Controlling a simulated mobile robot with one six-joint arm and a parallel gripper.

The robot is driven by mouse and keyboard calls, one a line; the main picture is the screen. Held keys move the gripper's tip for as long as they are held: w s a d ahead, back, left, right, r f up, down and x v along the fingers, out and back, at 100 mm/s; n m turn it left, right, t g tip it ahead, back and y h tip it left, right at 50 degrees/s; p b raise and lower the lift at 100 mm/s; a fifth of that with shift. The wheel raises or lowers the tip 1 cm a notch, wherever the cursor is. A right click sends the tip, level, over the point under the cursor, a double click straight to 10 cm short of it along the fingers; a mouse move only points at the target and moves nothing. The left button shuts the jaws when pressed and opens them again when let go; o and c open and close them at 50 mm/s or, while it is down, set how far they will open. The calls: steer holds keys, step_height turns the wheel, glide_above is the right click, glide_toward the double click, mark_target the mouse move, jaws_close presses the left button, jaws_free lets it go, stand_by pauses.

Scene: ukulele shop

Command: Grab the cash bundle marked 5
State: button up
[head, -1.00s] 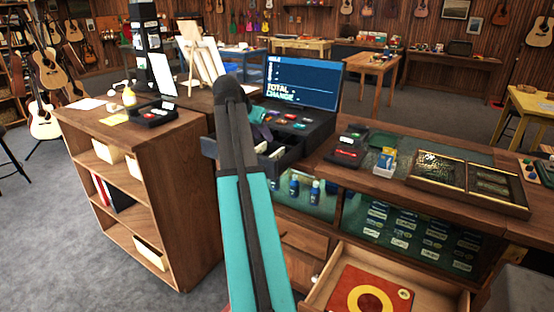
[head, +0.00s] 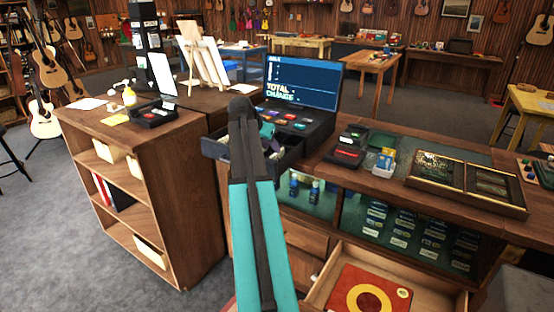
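The cash register (head: 312,130) stands on the counter with its blue screen (head: 303,84) lit, showing "TOTAL" and "CHANGE". Its cash drawer (head: 213,149) is pulled open. My arm reaches up from the bottom of the head view and covers the middle of the drawer. My gripper (head: 267,131) seems to be the small teal and dark part at the arm's far end, over or beside the drawer. Its fingers are too small and hidden to read. I cannot make out a bundle marked 5; the drawer's contents are mostly behind my arm.
Right of the register are a black card device (head: 348,152), small boxes (head: 384,160) and a gold-framed display tray (head: 466,184). An open wooden drawer (head: 333,280) juts out below the counter. A shelf unit (head: 140,200) stands left, with a card terminal (head: 153,114) on top.

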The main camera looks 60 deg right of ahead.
mark_target(275, 154)
steer(key=shift+p+x, duration=0.8)
steer(key=shift+x, duration=1.8)
steer(key=shift+r, duration=0.1)
jaws_close()
